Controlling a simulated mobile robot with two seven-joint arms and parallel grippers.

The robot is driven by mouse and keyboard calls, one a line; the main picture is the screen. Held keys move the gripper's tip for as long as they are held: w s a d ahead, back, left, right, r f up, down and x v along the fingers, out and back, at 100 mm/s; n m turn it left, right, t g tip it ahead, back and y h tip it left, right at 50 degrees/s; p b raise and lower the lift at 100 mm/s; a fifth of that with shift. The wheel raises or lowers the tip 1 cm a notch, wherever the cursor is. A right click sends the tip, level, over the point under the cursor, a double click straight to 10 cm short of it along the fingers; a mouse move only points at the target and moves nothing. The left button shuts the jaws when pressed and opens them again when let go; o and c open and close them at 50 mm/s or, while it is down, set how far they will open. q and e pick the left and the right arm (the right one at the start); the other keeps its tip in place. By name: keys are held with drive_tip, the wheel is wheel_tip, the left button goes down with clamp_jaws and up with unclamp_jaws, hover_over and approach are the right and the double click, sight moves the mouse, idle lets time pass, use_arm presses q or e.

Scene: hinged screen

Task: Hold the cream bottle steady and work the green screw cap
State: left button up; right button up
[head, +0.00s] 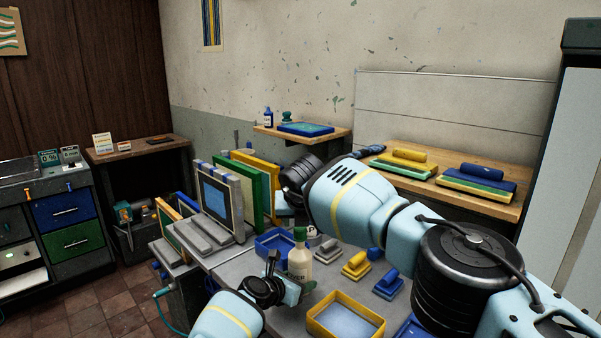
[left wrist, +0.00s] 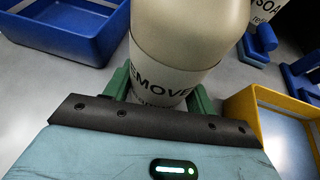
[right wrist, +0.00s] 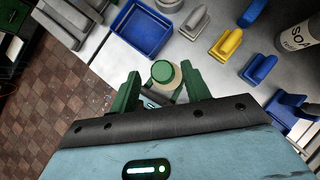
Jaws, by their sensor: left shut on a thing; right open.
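The cream bottle (head: 299,268) stands upright on the grey table and carries a label, partly readable as "REMOVE". Its green screw cap (head: 300,234) sits on top. My left gripper (head: 292,290) is shut around the lower part of the bottle; in the left wrist view its green fingers flank the bottle's label (left wrist: 160,85). The cap is out of that view. My right gripper (right wrist: 161,80) is open above the bottle. In the right wrist view the green cap (right wrist: 162,71) lies between and just beyond its fingertips, with no clear contact.
A blue tray (head: 275,243) is behind the bottle and a yellow-rimmed tray (head: 345,316) is in front to the right. Yellow and blue handled blocks (head: 357,264) stand to the right. A screen frame (head: 216,198) stands to the left. A soap bottle (right wrist: 298,37) is at the right.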

sight(304, 230)
drive_tip(key=shift+m+h, duration=0.4)
drive_tip(key=shift+m, duration=0.2)
drive_tip(key=shift+f, duration=1.6)
drive_tip(key=c, duration=0.8)
drive_tip(key=n, duration=0.1)
drive_tip(key=n+y, duration=0.1)
drive_tip(key=shift+d+n+y, duration=0.25)
drive_tip(key=shift+n+y, duration=0.05)
drive_tip(key=shift+c, duration=0.3)
drive_tip(key=n+y, duration=0.1)
drive_tip(key=n, duration=0.1)
drive_tip(key=shift+w+d+n+g+y, duration=0.1)
drive_tip(key=shift+d+n+g+y, duration=0.1)
drive_tip(key=shift+n+g+y, duration=0.15)
drive_tip(key=n+g+y, duration=0.1)
drive_tip(key=n, duration=0.2)
drive_tip(key=shift+w+d+y, duration=0.1)
drive_tip(key=shift+d+y, duration=0.05)
drive_tip(key=shift+y, duration=0.2)
drive_tip(key=o, duration=0.9)
drive_tip(key=shift+c, duration=0.2)
